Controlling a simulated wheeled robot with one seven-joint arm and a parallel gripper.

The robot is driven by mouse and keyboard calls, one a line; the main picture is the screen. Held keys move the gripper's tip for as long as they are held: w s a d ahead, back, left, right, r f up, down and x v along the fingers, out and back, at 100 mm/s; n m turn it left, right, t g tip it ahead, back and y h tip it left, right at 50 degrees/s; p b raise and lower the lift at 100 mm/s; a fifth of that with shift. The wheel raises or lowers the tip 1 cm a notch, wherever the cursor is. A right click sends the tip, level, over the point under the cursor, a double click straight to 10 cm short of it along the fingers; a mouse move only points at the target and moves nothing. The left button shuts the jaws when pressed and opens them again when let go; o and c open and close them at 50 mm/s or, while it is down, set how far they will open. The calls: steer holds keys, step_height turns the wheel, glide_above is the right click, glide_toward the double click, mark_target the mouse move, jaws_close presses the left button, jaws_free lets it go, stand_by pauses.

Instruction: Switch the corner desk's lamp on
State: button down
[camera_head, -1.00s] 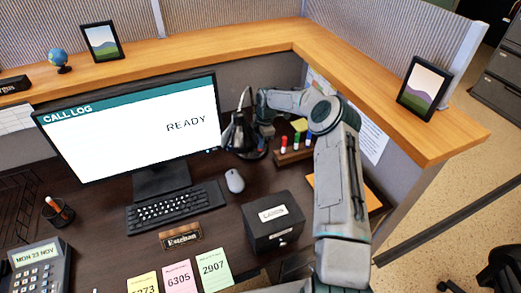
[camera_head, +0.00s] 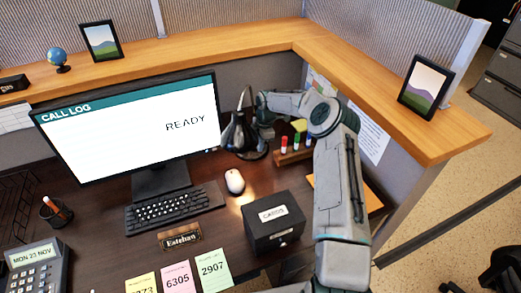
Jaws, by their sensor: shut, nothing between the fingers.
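The dark desk lamp (camera_head: 238,133) stands to the right of the monitor, in the inner corner of the desk. Its thin neck rises and its shade hangs over the desk. A warm patch of light lies on the desktop around the mouse, so the lamp is lit. My gripper (camera_head: 263,132) is at the lamp's right side, close to it above the base. It is small and partly dark against the lamp, and its fingers are shut with nothing between them. I cannot tell whether they touch the lamp.
The monitor (camera_head: 130,128) stands left of the lamp, with the keyboard (camera_head: 174,207) and mouse (camera_head: 234,181) in front. A marker rack (camera_head: 292,156) is just right of my gripper. A black box (camera_head: 274,226) stands nearer. A wooden ledge (camera_head: 235,43) runs behind.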

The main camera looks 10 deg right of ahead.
steer(key=shift+r+p, duration=1)
steer(key=shift+r, duration=2.5)
